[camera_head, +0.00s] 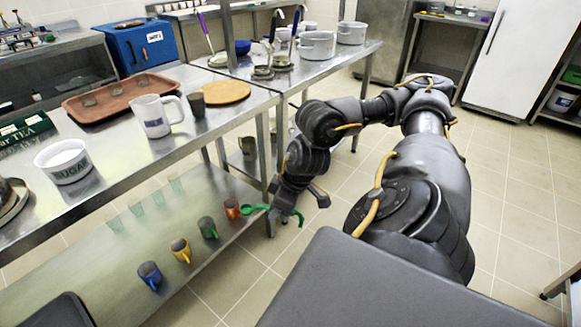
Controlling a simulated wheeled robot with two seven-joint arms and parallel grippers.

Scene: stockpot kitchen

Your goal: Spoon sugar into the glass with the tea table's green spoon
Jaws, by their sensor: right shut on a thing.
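The white bowl marked SUGAR (64,172) stands on the near steel table at the left. My right gripper (283,215) is low beside that table's right end, shut on the green spoon (254,208). Green shows on both sides of the fingers; the middle of the spoon is hidden by them. I cannot tell which glass is meant. My left gripper is out of view.
A white jug (156,118), dark cup (196,104), round wooden board (222,92) and brown tray (95,106) occupy the tabletop. Blue (149,274), yellow (180,249), green (208,228) and orange (232,208) mugs line the lower shelf. Open tiled floor (245,275) lies right of the table.

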